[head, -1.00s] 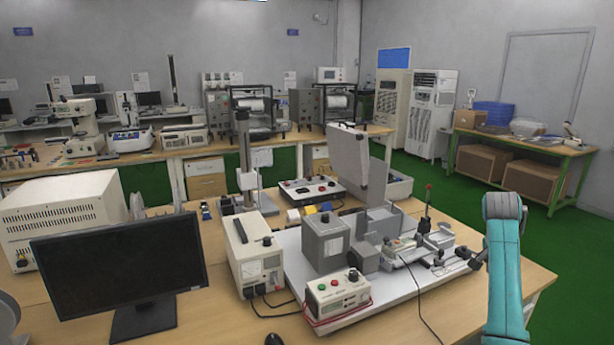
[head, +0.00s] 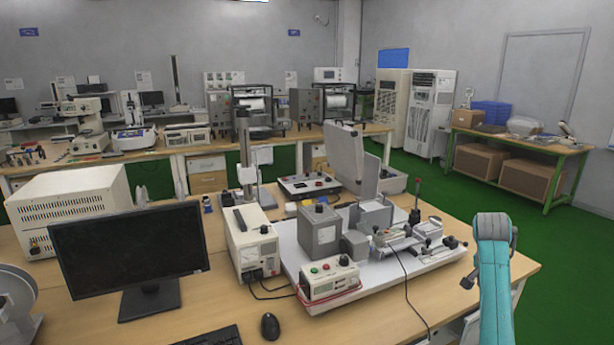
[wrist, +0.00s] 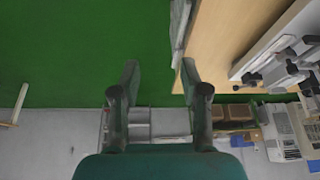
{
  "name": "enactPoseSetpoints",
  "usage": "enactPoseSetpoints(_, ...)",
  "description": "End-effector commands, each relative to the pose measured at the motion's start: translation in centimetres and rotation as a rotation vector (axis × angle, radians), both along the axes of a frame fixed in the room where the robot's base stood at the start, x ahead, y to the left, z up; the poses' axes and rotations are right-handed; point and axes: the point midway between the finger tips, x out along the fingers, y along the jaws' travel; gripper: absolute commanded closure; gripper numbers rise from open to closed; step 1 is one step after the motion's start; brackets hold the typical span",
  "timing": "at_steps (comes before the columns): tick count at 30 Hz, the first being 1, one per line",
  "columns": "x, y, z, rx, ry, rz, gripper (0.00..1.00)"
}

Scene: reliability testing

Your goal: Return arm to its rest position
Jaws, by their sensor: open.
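My arm (head: 493,285) shows as a teal link at the lower right of the head view, beside the right edge of the wooden workbench (head: 390,300). My gripper (wrist: 160,82) shows in the wrist view with its two dark fingers apart and nothing between them. The green floor (wrist: 60,50) and part of the workbench top (wrist: 215,40) lie beyond the fingers. My gripper's fingers cannot be made out in the head view.
A test fixture on a white base plate (head: 395,271) stands on the bench left of my arm. A monitor (head: 130,250) and a mouse (head: 270,326) are further left. A green-framed table (head: 540,151) with boxes stands at the back right. Green floor is clear between.

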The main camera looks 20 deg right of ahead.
Motion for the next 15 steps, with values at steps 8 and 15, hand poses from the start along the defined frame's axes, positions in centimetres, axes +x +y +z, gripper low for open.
enactPoseSetpoints(8,0.6,3.2,-5.9,-0.034,-0.018,0.104,0.55)
enactPoseSetpoints(15,0.4,8.7,-13.8,-0.088,-0.056,0.262,0.55)
